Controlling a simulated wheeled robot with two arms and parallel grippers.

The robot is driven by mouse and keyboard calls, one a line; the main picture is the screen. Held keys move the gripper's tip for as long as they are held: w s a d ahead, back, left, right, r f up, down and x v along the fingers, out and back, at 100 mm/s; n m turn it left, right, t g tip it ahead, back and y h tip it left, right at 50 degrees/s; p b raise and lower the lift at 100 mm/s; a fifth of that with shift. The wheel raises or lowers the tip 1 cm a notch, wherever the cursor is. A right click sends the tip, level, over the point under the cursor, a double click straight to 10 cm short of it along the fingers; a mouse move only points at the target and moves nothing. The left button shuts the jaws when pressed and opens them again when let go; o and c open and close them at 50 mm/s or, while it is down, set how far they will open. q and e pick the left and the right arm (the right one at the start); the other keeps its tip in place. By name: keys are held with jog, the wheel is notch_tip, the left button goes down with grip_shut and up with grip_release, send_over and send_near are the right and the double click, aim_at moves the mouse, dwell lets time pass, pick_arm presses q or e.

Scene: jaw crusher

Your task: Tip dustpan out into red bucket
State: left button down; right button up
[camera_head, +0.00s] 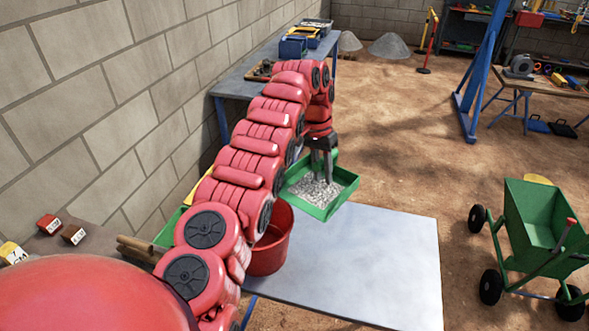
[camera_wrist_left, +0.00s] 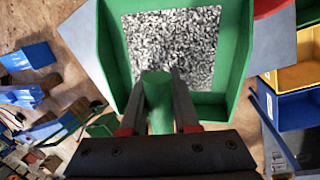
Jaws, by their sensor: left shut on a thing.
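The green dustpan (camera_head: 341,201) holds a layer of grey gravel (camera_head: 314,188) and looks roughly level. It is over the far end of the grey table, beyond the red bucket. My left gripper (camera_head: 322,168) is shut on the dustpan's green handle, which shows between the fingers in the left wrist view (camera_wrist_left: 159,105). The red bucket (camera_head: 273,251) stands at the table's left side, partly hidden by my left arm. The dustpan is apart from the bucket, not above it. A red rim shows at the top right of the wrist view (camera_wrist_left: 272,8). My right gripper is out of view.
The grey table (camera_head: 380,260) is clear right of the bucket. A block wall (camera_head: 130,90) runs along the left. A green cart (camera_head: 535,225) stands at the right. A back table (camera_head: 240,84) carries blue and yellow bins. A blue post (camera_head: 482,75) stands farther right.

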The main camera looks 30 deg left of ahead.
pick_arm(q)
jog(key=shift+s+a, duration=0.2)
jog(key=shift+a, duration=0.8)
jog(key=shift+s+a+r+m, duration=0.1)
jog(key=shift+s+a+m, duration=0.05)
jog(key=shift+a+m, duration=0.15)
jog(key=shift+s, duration=0.1)
jog(key=shift+a, duration=0.1)
